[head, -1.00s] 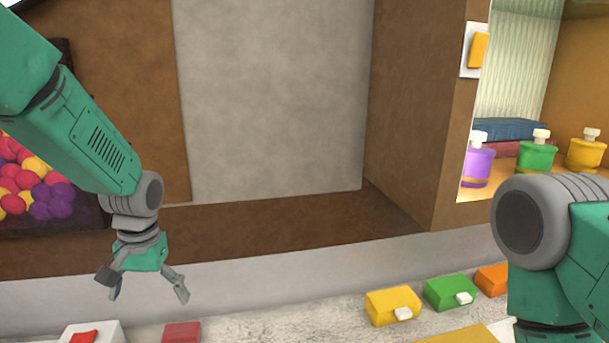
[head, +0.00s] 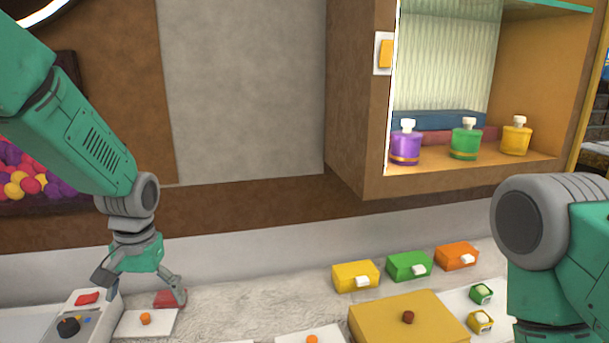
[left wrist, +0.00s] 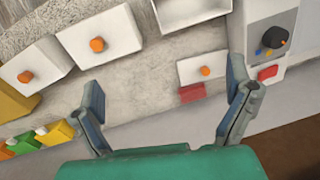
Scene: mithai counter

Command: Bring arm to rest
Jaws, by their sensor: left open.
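My left gripper (head: 145,290) hangs from the green left arm at the left of the head view, above the back left of the counter. It is open, and nothing shows between its fingers. In the left wrist view its two fingers (left wrist: 165,100) are spread wide over the grey counter. My right arm stands at the right edge of the head view, and its gripper is out of view.
A control box with a black knob (head: 69,327) stands near the left gripper, beside a white box with an orange knob (head: 145,319). Yellow (head: 356,276), green (head: 408,266) and orange (head: 456,256) boxes line the back. A shelf (head: 460,174) holds three bottles.

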